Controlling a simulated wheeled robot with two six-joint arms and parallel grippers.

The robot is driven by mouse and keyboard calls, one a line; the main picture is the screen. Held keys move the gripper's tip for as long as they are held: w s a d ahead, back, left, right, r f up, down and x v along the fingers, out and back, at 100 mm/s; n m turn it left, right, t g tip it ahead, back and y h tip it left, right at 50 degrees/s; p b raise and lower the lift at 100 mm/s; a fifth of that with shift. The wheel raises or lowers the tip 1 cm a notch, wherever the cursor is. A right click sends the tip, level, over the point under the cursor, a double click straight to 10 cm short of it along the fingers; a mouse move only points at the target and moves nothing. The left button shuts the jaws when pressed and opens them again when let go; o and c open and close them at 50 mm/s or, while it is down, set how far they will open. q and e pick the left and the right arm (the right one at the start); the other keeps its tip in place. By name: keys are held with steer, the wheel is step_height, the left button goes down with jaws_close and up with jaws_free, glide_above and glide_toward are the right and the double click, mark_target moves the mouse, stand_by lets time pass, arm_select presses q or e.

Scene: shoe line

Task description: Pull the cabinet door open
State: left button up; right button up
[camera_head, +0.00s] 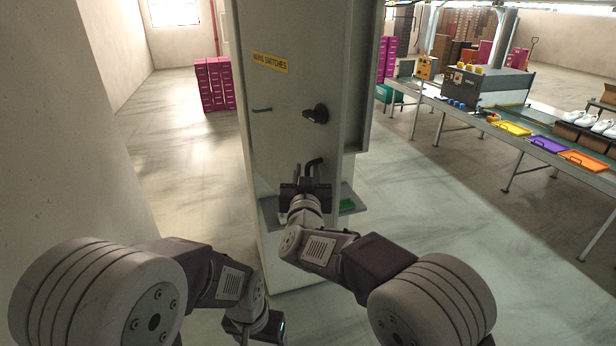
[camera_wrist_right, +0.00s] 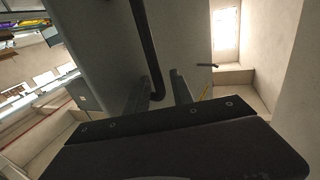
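A tall grey cabinet (camera_head: 285,85) with a yellow "MAINS SWITCHES" label (camera_head: 270,62) stands in front of me; its door looks shut. A dark bar handle (camera_head: 314,164) is on its front, below a black rotary knob (camera_head: 317,113). My right gripper (camera_head: 305,182) is at the handle. In the right wrist view, its two fingers (camera_wrist_right: 158,92) stand apart, with the dark handle (camera_wrist_right: 151,50) between them and gaps at both sides. My left gripper (camera_head: 258,328) hangs low at the front left, away from the cabinet; its fingers are not clear.
A pale wall stands close on the left. A conveyor table (camera_head: 480,118) with colored trays runs along the right. Floor between is clear.

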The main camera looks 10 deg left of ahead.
arm_select(q)
steer(key=f+b, duration=0.3)
steer(key=shift+a+f+b, duration=0.2)
steer(key=shift+f+b, duration=0.1)
arm_select(e)
steer(key=s, duration=0.9)
steer(key=shift+d+f, duration=0.3)
steer(key=shift+d, duration=0.15)
